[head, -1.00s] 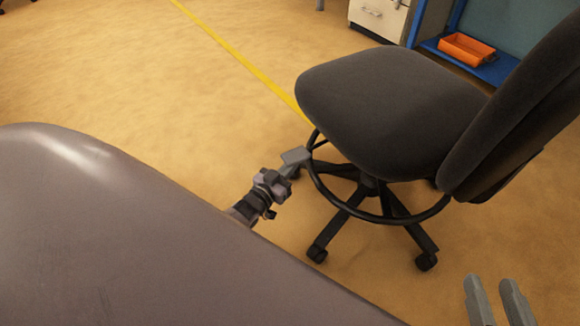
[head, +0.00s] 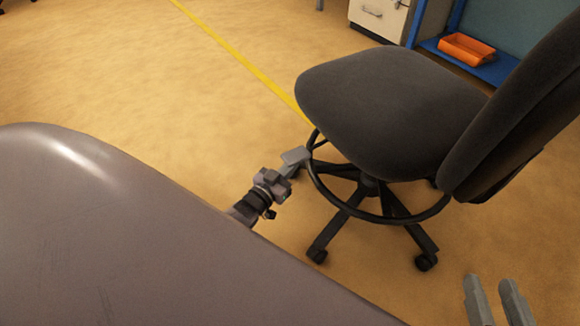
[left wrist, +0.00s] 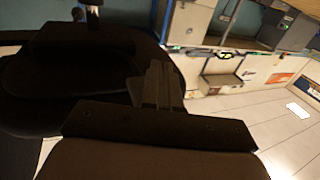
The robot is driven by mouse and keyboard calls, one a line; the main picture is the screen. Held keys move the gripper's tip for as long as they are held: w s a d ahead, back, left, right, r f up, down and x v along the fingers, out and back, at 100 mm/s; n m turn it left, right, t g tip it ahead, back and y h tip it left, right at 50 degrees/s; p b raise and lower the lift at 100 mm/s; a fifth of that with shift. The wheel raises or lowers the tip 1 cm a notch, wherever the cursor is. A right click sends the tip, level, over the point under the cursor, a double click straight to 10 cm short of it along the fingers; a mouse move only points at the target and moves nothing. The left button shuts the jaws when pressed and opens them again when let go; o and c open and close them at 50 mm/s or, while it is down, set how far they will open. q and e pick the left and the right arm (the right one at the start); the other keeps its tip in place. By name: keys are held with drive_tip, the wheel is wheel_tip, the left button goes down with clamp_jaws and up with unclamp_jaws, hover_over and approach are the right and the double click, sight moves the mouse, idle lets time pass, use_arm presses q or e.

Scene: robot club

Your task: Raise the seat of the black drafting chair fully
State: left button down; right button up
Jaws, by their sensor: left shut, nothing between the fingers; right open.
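The black drafting chair (head: 395,105) stands on the floor in the head view, with its backrest at the right and a round foot ring (head: 385,217) above the wheeled base. My left gripper (head: 297,156) is shut and empty. It is at the left side of the chair, near the foot ring and lower than the seat; whether it touches the chair I cannot tell. In the left wrist view the fingers (left wrist: 160,85) are together and the dark underside of the chair (left wrist: 70,80) fills the left. No lever can be made out. My right gripper (head: 492,290) is open at the bottom right, in front of the chair and apart from it.
A light cabinet (head: 380,14) and a blue shelf with an orange tray (head: 466,48) stand behind the chair. A yellow line (head: 235,55) crosses the tan floor. The floor left of the chair is clear.

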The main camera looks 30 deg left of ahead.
sight(290, 157)
use_arm(q)
drive_tip(key=shift+r, duration=0.15)
idle(0.5)
drive_tip(key=shift+r+p, duration=1.85)
drive_tip(key=shift+r, duration=0.2)
drive_tip(key=shift+r+p, duration=1.9)
drive_tip(key=shift+r+p, duration=1.85)
drive_tip(key=shift+r, duration=0.15)
